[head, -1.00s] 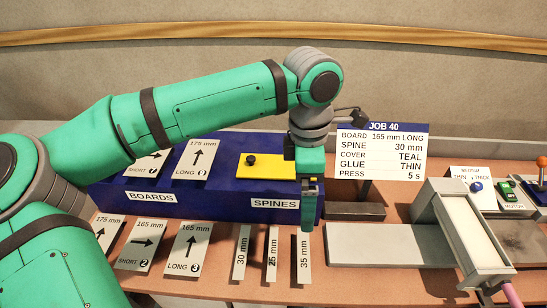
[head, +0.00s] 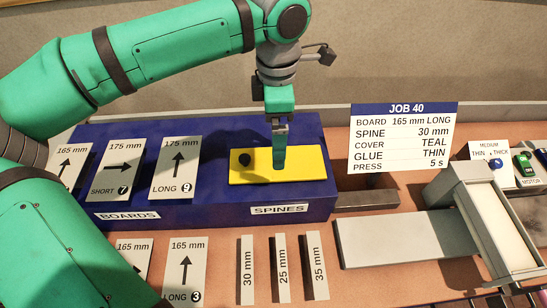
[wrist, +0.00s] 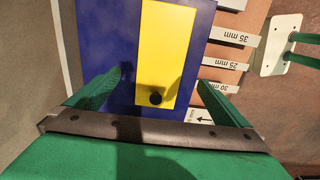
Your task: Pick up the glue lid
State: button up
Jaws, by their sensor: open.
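A flat yellow lid (head: 301,168) with a round black knob (head: 245,159) lies on the blue box, above the SPINES label; it is the only lid-like thing I can make out. My gripper (head: 279,168) points down over the yellow lid, to the right of the knob in the head view. In the wrist view the yellow lid (wrist: 168,50) lies between my two spread fingers (wrist: 158,80), with the knob (wrist: 155,98) near its lower end. The fingers are open and empty. The height of the fingertips above the lid is hard to tell.
The blue box (head: 215,206) also holds board cards at its left. Spine strips (head: 282,268) lie in front on the table. A job sign (head: 404,137) stands right of the box. A grey machine with a cream roller (head: 500,228) and a motor switch (head: 527,165) are farther right.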

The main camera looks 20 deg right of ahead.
notch_tip(320, 180, down, 9)
jog(key=shift+r, duration=0.15)
jog(key=shift+f, duration=0.2)
jog(key=shift+s, duration=0.1)
jog(key=c, duration=1.2)
jog(key=shift+o, duration=0.2)
jog(key=shift+r, duration=0.1)
